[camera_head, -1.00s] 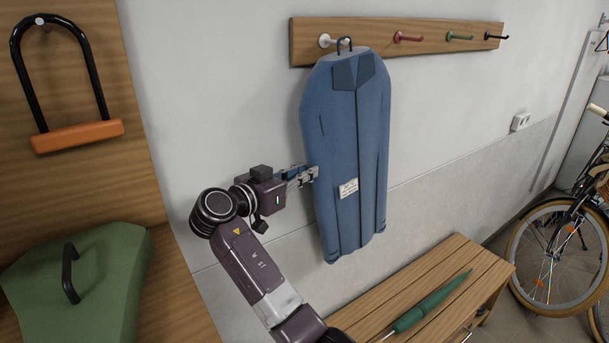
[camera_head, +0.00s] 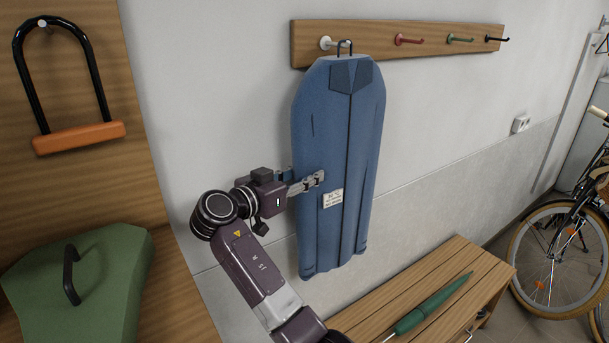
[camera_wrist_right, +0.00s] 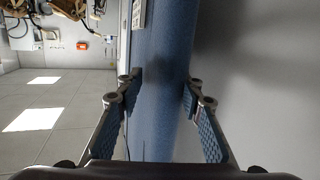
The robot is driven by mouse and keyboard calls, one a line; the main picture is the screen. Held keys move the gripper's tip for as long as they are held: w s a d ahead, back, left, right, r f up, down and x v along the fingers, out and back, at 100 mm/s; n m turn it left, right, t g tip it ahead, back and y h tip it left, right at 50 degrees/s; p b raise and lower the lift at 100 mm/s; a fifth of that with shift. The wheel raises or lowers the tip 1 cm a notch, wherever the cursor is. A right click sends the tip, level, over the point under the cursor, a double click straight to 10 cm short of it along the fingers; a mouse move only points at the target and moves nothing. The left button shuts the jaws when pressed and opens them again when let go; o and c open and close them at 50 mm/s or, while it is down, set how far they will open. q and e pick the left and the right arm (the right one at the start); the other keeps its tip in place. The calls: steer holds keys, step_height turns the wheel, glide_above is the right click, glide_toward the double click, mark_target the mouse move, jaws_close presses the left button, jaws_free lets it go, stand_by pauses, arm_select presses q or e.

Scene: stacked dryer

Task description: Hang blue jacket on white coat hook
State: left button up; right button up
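The blue jacket (camera_head: 336,120), a stiff slab with a dark collar and a white label, hangs nearly upright below the white coat hook (camera_head: 328,43). Its dark loop (camera_head: 345,48) is at the hook's outer end and appears to be over the peg; the exact contact is too small to tell. My right gripper (camera_head: 312,183) is at the jacket's left edge, one finger in front and the other partly hidden behind. In the wrist view, the right gripper (camera_wrist_right: 161,88) appears open, its padded fingers on either side of the jacket (camera_wrist_right: 160,60). My left gripper is not in view.
The wooden rail (camera_head: 375,47) also carries red, green and black hooks to the right. A slatted bench (camera_head: 430,270) below holds a green umbrella-like item (camera_head: 430,305). A bicycle (camera_head: 560,255) stands right; a U-lock (camera_head: 78,137) and green object (camera_head: 85,275) are left.

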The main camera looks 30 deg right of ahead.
mark_target(301, 136)
step_height(301, 136, up, 10)
steer(key=shift+r, duration=0.1)
stand_by(0.4)
steer(key=shift+a, duration=0.1)
